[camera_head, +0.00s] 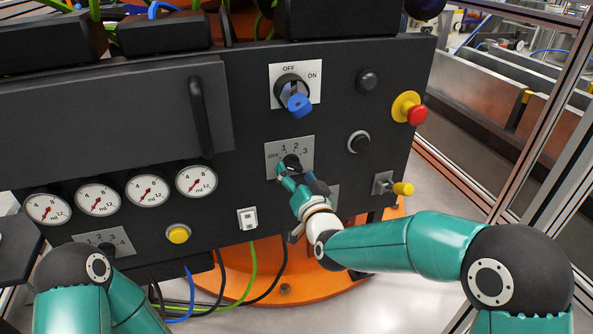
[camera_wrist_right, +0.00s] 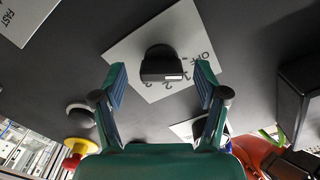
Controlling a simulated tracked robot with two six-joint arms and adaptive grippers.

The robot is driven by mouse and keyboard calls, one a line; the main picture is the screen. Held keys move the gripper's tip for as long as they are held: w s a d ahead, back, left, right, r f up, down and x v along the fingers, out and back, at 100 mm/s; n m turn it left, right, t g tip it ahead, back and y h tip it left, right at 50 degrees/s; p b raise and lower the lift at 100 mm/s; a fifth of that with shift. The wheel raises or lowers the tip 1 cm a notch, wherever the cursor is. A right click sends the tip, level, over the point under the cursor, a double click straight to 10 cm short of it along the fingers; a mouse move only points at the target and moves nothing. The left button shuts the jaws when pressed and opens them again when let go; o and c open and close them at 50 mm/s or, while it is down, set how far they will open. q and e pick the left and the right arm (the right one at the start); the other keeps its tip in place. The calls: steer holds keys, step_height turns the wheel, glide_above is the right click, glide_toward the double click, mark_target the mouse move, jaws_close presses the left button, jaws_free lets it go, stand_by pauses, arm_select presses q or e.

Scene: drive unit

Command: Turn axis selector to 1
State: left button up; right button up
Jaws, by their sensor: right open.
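A dark selector knob (camera_head: 291,162) sits on a grey plate (camera_head: 273,149) marked OFF, 1, 2, 3 on the black panel. In the right wrist view the knob (camera_wrist_right: 162,62) has a white mark on the side facing the numbers; I cannot tell its exact setting. My right gripper (camera_head: 282,172) is at the knob in the head view. In the wrist view its open fingers (camera_wrist_right: 161,82) stand on either side of the knob, with gaps showing. Another plate (camera_head: 92,238), marked 1 to 4, is at lower left. My left gripper is not in view.
An OFF/ON switch with a blue handle (camera_head: 298,103) is above the selector. Black buttons (camera_head: 367,81) and a red emergency stop (camera_head: 417,114) are to the right. Gauges (camera_head: 148,190) and a yellow button (camera_head: 178,234) are at left. Cables hang below the panel.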

steer(key=shift+x, duration=1.1)
steer(key=shift+c, duration=0.3)
steer(key=c, duration=1.1)
steer(key=shift+d, duration=0.15)
